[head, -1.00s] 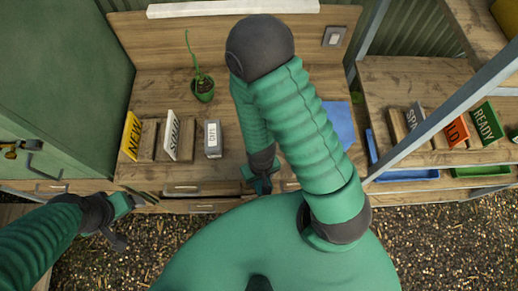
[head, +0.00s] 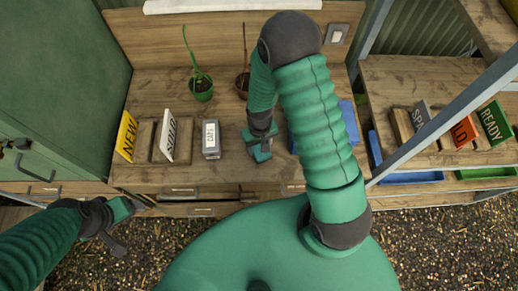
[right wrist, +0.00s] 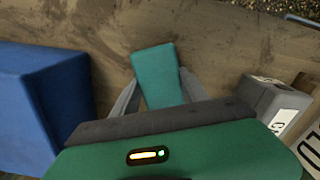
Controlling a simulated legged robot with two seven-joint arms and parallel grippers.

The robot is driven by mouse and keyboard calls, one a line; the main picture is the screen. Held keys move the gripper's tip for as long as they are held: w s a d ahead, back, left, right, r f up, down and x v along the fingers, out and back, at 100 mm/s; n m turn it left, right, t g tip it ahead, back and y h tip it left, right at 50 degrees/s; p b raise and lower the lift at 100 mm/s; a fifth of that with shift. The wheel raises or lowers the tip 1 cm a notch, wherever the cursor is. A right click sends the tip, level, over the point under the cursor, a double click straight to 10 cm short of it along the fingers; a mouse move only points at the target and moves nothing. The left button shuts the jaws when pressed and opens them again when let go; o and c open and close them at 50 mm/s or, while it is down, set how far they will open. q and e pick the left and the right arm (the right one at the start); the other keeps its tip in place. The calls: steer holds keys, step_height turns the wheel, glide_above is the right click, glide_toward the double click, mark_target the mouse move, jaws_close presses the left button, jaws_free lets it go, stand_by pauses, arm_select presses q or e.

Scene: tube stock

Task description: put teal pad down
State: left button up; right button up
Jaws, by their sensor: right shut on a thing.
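The teal pad (right wrist: 158,72) shows in the right wrist view between the two grey fingers of my right gripper (right wrist: 155,92), which is shut on it. Bare wooden bench top lies around and under the pad; I cannot tell whether the pad touches it. In the head view my right gripper (head: 261,153) is over the front part of the bench (head: 235,172), right of the grey caps box (head: 211,140). My left gripper (head: 138,208) is at the lower left, by the drawer fronts; its jaw opening is unclear.
A blue block (head: 350,122) is partly hidden behind my right arm; it is large at the left of the right wrist view (right wrist: 45,95). A green pot (head: 202,88) and a brown pot (head: 243,84) stand behind. NEW and SOLD signs (head: 127,136) stand left.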

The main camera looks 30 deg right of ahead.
steer(key=shift+d+f, duration=0.1)
steer(key=shift+f, duration=0.35)
steer(key=shift+c, duration=0.6)
steer(key=shift+f, duration=0.2)
steer(key=o, duration=1.5)
steer(key=shift+r, duration=0.1)
step_height(320, 180, up, 12)
steer(key=s+a+r+n+t, duration=0.1)
steer(key=s+a+r+t, duration=0.1)
steer(key=s+a+r, duration=0.2)
steer(key=shift+s+a+r+n+t+b, duration=0.35)
steer(key=shift+s+r+n, duration=0.1)
steer(key=shift+r, duration=0.4)
